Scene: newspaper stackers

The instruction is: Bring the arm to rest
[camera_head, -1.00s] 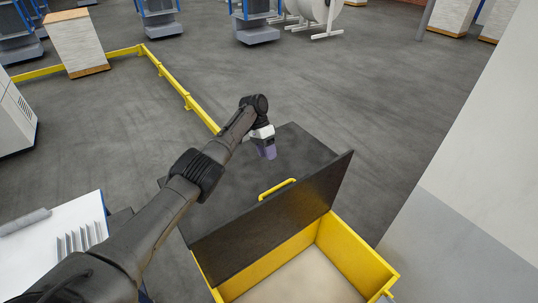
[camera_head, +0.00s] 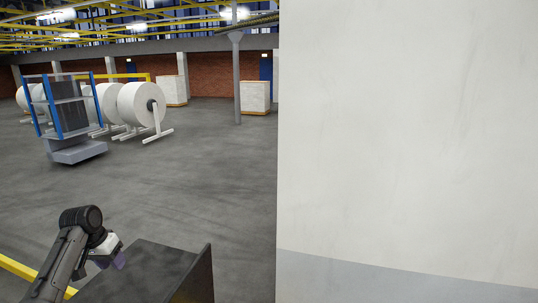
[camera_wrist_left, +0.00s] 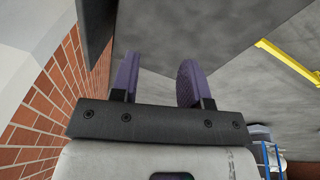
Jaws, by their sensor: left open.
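My left arm comes in at the lower left of the head view. Its gripper (camera_head: 112,256), with purple fingers, is in the air beside and over the dark top of a box (camera_head: 140,273), left of the raised dark lid (camera_head: 202,277). The left wrist view shows the two purple fingers (camera_wrist_left: 158,80) apart with nothing between them. The box's inside is out of view. My right gripper is not in view.
A large pale wall (camera_head: 405,130) fills the right side. A yellow floor rail (camera_head: 25,272) runs at lower left. A blue-posted rack (camera_head: 68,120) and large white paper rolls (camera_head: 135,104) stand farther back. Open grey floor lies between.

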